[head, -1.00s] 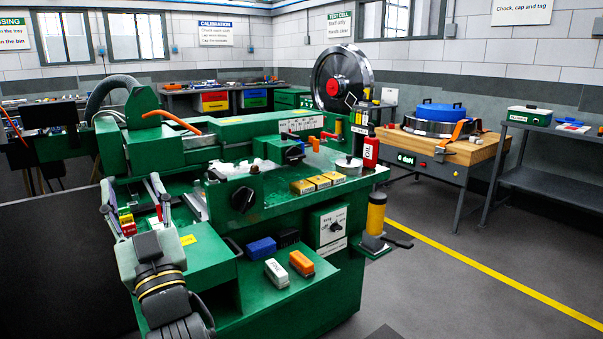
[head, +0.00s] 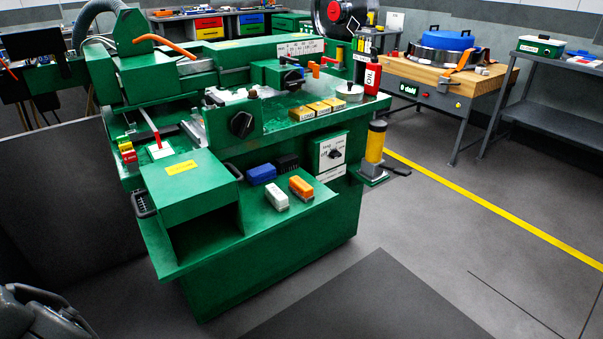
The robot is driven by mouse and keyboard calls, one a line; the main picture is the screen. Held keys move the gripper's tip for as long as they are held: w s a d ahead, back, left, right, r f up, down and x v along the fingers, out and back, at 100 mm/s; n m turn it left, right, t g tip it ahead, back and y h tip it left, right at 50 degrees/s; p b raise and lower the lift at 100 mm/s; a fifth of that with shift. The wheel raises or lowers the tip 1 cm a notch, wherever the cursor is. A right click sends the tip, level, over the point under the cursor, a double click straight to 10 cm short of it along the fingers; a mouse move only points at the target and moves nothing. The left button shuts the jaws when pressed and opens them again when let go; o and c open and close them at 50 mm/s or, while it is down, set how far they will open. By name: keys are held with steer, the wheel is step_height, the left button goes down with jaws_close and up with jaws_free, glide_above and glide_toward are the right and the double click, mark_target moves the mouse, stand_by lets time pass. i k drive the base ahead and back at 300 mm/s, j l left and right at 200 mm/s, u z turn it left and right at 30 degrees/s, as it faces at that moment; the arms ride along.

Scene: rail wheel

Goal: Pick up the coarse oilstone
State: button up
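Two small labelled blocks lie side by side on the lower green shelf of the machine in the head view. One is pale grey-white (head: 276,196) and the other is orange with a pale lower part (head: 301,188). A blue block (head: 262,175) and a black block (head: 287,163) lie just behind them. The labels are too small to read, so I cannot tell which block is the coarse oilstone. Part of my gripper (head: 42,312) shows dark grey at the bottom left corner, well away from the blocks. Its fingertips are out of frame or hidden.
A green box-shaped housing (head: 188,180) rises left of the blocks. Yellow-topped blocks (head: 318,109) and a red oil bottle (head: 372,76) stand on the upper ledge. A yellow cylinder (head: 376,142) projects at the right. The floor in front (head: 400,270) is clear.

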mark_target(299, 187)
steer(key=i+u, duration=0.2)
steer(key=u, duration=0.15)
steer(key=i+l+u, duration=0.15)
steer(key=u, duration=0.2)
steer(key=i+l+u, duration=0.15)
steer(key=u, duration=0.2)
